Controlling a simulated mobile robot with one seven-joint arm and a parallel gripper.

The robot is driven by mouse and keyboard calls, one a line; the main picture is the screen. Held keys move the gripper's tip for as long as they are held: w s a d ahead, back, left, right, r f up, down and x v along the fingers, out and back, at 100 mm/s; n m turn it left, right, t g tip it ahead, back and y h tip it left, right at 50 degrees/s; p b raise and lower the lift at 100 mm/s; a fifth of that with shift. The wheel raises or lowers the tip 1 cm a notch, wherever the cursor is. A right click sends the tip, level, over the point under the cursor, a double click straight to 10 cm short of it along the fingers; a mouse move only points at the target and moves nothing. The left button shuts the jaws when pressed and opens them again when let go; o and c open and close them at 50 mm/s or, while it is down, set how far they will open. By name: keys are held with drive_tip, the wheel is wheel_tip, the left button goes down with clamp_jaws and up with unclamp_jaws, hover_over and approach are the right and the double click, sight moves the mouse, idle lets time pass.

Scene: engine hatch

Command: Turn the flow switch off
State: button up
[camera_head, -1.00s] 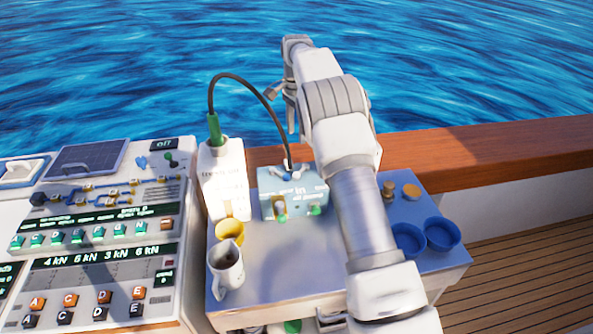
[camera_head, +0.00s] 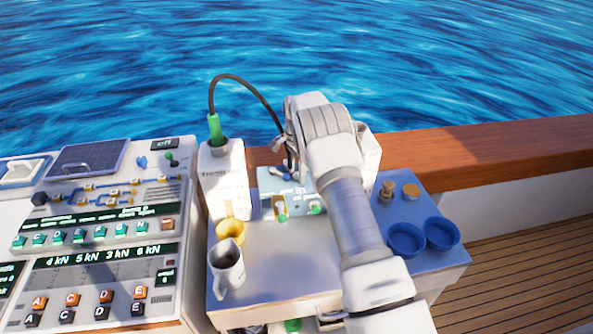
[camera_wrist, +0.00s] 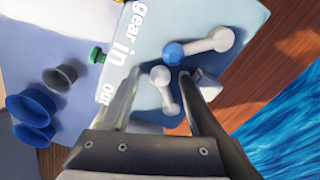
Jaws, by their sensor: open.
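A light blue box (camera_head: 268,205) stands at the back of the small table; the wrist view shows its top (camera_wrist: 165,28) lettered "gear in" and "out". A short white lever (camera_wrist: 168,103) with rounded ends is on it. A longer white lever with a blue end (camera_wrist: 205,45) lies beyond. No label reading "flow" is legible, so I cannot tell which one is the flow switch. My gripper (camera_wrist: 160,72) is open over the box, its fingers on either side of the short lever; contact is unclear. In the head view my arm partly hides the box.
A white box with a green-plugged cable (camera_head: 215,135) stands left of the blue box. A mug (camera_head: 227,270), a yellow cup (camera_head: 230,230) and blue bowls (camera_head: 407,239) are on the table. A control console (camera_head: 100,230) is at left. A wooden rail (camera_head: 480,160) runs behind.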

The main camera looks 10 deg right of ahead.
clamp_jaws()
idle(0.5)
drive_tip(key=shift+s+d+f+n+b, duration=0.1)
drive_tip(key=shift+s+d+n+b, duration=0.25)
drive_tip(key=shift+n+b, duration=0.55)
drive_tip(key=n, duration=0.1)
drive_tip(key=d+n+b, duration=0.1)
drive_tip(key=shift+s+n, duration=0.2)
drive_tip(key=shift+n, duration=0.1)
drive_tip(key=shift+s+d+n+b, duration=0.15)
drive_tip(key=shift+d+n+b, duration=0.3)
drive_tip(key=shift+n, duration=0.7)
drive_tip(key=shift+s+d+n+b, duration=0.1)
drive_tip(key=shift+d+n+b, duration=0.1)
drive_tip(key=shift+d+n, duration=0.7)
drive_tip(key=shift+a+n, duration=0.25)
unclamp_jaws()
